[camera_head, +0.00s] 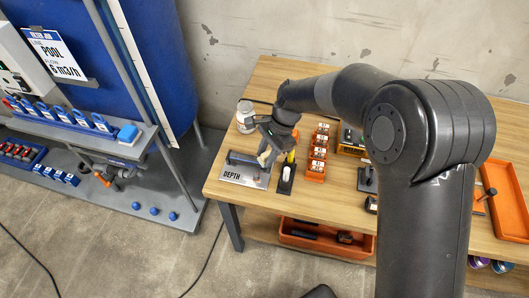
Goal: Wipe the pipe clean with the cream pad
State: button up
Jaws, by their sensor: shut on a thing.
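My gripper (270,147) is over the left end of the wooden workbench, pointing down. It is shut on a small pale piece that looks like the cream pad (265,156), partly hidden by the fingers. Just left of it, a dark grey bar (243,160), which may be the pipe, lies across a light plate marked DEPTH (232,175). The pad is close to the bar's right end; I cannot tell whether they touch. Dirt on the bar is too small to make out.
A black stand with a pale-topped piece (287,173) and a yellow item are close right of my gripper. Orange bins (317,160) stand further right. A clear jar (245,112) is behind. A blue tank and rack (90,130) are left, across a floor gap.

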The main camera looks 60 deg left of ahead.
jog(key=s+a, duration=0.3)
jog(key=shift+s+a, duration=0.15)
jog(key=shift+s, duration=0.1)
notch_tip(320, 180, up, 8)
dwell(0.7)
